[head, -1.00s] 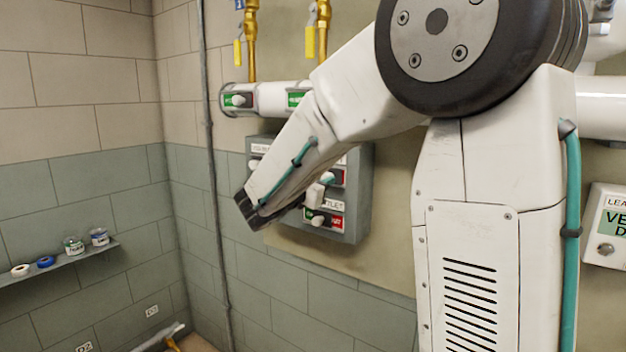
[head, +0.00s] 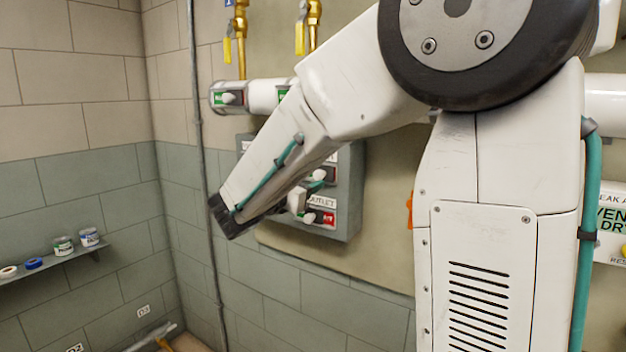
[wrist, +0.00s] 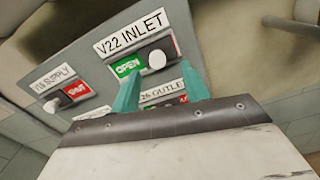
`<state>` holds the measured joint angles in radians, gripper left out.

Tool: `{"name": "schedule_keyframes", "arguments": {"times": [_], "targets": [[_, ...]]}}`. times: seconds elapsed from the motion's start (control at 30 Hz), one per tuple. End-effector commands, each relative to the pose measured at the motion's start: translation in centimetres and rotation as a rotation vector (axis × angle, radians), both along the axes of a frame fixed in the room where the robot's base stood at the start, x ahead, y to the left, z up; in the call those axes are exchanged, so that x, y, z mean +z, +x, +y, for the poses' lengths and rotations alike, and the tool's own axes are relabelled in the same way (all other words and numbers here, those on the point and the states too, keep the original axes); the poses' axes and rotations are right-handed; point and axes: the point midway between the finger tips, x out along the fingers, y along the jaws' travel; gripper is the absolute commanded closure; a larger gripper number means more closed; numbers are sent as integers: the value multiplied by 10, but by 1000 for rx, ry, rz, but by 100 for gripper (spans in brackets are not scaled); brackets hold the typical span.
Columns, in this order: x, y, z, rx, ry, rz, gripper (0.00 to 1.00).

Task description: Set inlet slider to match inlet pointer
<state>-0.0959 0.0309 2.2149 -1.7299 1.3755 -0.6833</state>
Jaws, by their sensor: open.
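The V22 INLET slider (wrist: 157,59) has a white knob on a grey panel (wrist: 75,30) in the wrist view. Green OPEN shows left of the knob, and a thin strip of red shows at its right. My gripper (wrist: 160,68) is open, with teal fingers spread below the inlet slider; whether they touch anything is unclear. I cannot identify the inlet pointer; two green-marked fittings sit on the white pipe, the left one (head: 229,98) with a white piece.
The supply slider (wrist: 50,105) is at the left, with red SHUT showing. The outlet slider (head: 307,218) is low on the panel; its label is partly hidden by my fingers in the wrist view. A shelf (head: 60,262) with small jars and tape rolls is at the left.

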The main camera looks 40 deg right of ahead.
Motion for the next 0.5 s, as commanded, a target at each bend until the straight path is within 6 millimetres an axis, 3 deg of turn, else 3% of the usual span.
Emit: {"name": "schedule_keyframes", "arguments": {"times": [0.2, 0.5], "targets": [[0, -10, 28, 1, 0, 0, 55], [0, -13, 33, -1, 0, 1, 55]]}}
